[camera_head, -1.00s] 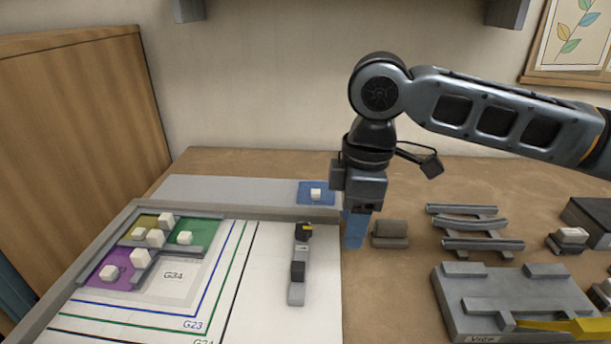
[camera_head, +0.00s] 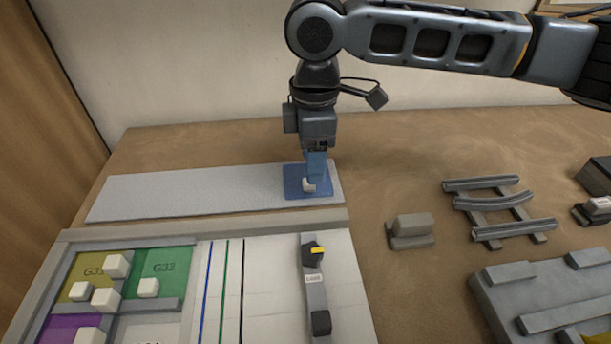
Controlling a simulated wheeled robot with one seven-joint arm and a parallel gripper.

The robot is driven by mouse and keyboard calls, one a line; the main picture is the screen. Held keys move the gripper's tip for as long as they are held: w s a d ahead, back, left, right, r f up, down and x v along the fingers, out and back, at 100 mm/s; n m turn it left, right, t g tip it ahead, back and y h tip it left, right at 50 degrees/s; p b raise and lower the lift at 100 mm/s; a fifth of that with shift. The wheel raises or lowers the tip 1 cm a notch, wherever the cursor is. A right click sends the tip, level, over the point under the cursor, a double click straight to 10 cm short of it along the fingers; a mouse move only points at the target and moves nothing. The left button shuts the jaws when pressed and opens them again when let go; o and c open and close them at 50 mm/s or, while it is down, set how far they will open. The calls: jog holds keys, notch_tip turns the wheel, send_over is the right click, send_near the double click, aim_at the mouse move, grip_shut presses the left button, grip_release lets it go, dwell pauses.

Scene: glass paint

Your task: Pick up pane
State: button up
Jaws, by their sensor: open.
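A blue pane (camera_head: 325,190) with a white knob (camera_head: 308,187) lies near the right end of a long grey strip (camera_head: 180,194) at the back of the table. My gripper (camera_head: 314,178) points straight down over this pane, its blue fingers at the knob. It is open, and the fingers hide part of the knob. Whether they touch it I cannot tell. In the frame at front left, a green pane (camera_head: 172,262), a yellow pane (camera_head: 76,268) and a purple pane (camera_head: 60,328) lie with white knobs on them.
A grey-edged board (camera_head: 200,228) with coloured lines fills the front left, with a grey bar tool (camera_head: 316,292) on it. At right are a small grey block (camera_head: 411,230), a rack of grey bars (camera_head: 490,208) and a large grey fixture (camera_head: 550,295). Bare table lies behind the strip.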

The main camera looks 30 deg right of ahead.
jog(key=shift+w+a+f, duration=0.1)
jog(key=shift+f, duration=2.15)
grip_shut()
